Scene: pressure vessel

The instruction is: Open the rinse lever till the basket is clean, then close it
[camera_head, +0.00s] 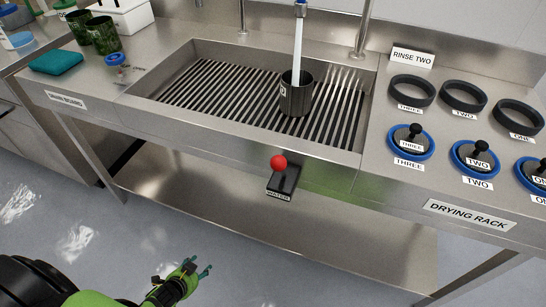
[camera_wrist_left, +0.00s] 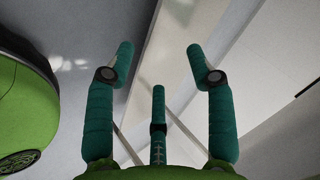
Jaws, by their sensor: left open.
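The rinse lever (camera_head: 282,174) is on the sink's front, a red ball knob on a dark base with a label that seems to read WATER. The basket (camera_head: 296,96) is a dark cup standing upright on the sink's slatted grate. A pale stream of water (camera_head: 298,50) falls from the blue-tipped spout into it. Whether the basket is clean, I cannot tell. My left gripper (camera_head: 205,270) is low at the bottom left, well apart from the lever. In the left wrist view my left gripper (camera_wrist_left: 158,60) has its fingers spread, with nothing between them. My right gripper does not show.
Black rings (camera_head: 463,97) and blue-rimmed lids (camera_head: 475,157) labelled ONE, TWO and THREE sit on the drying rack at right. Green cups (camera_head: 104,36) and a teal cloth (camera_head: 56,62) are at left. A lower steel shelf (camera_head: 230,200) runs beneath the sink. The space before the lever is clear.

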